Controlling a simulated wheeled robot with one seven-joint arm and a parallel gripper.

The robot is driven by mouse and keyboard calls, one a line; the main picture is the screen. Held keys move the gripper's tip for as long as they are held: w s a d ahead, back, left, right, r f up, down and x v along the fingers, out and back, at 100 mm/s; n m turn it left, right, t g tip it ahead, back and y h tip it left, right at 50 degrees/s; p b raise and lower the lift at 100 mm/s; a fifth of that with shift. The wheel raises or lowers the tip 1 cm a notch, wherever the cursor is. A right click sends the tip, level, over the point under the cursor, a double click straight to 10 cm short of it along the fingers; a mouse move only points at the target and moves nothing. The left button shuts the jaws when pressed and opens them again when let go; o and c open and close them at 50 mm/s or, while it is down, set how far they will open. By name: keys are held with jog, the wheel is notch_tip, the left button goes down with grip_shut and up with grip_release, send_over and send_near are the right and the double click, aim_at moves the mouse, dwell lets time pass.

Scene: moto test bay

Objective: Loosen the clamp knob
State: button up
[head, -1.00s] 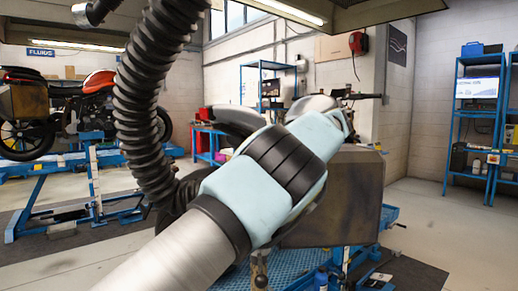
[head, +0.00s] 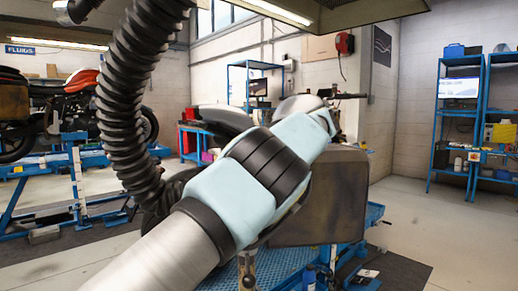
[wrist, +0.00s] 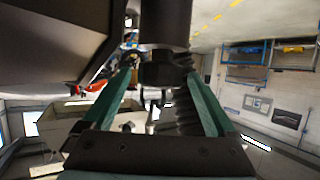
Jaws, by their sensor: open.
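In the wrist view my gripper (wrist: 158,76) is open, with a teal finger on each side. A dark cylinder with a narrower, ribbed end piece (wrist: 160,72) shows between and beyond the fingertips; it may be the clamp knob, but I cannot be sure. I cannot tell whether the fingers touch it. In the head view my pale blue arm covers the middle, and neither my gripper nor the knob can be made out. A black corrugated hose (head: 130,110) hangs from above and goes down behind my arm; it seems to show in the wrist view (wrist: 182,115) too.
A motorcycle with a large boxy pannier (head: 335,195) stands behind my arm on a blue lift (head: 375,215). A dark panel (wrist: 55,40) fills the wrist view's upper left. Another lift (head: 80,185) stands left; blue shelves (head: 440,125) stand right. Floor at right (head: 415,205) is clear.

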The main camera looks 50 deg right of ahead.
jog(key=p+v, duration=1)
jog(key=shift+p, duration=0.35)
jog(key=shift+r, duration=0.1)
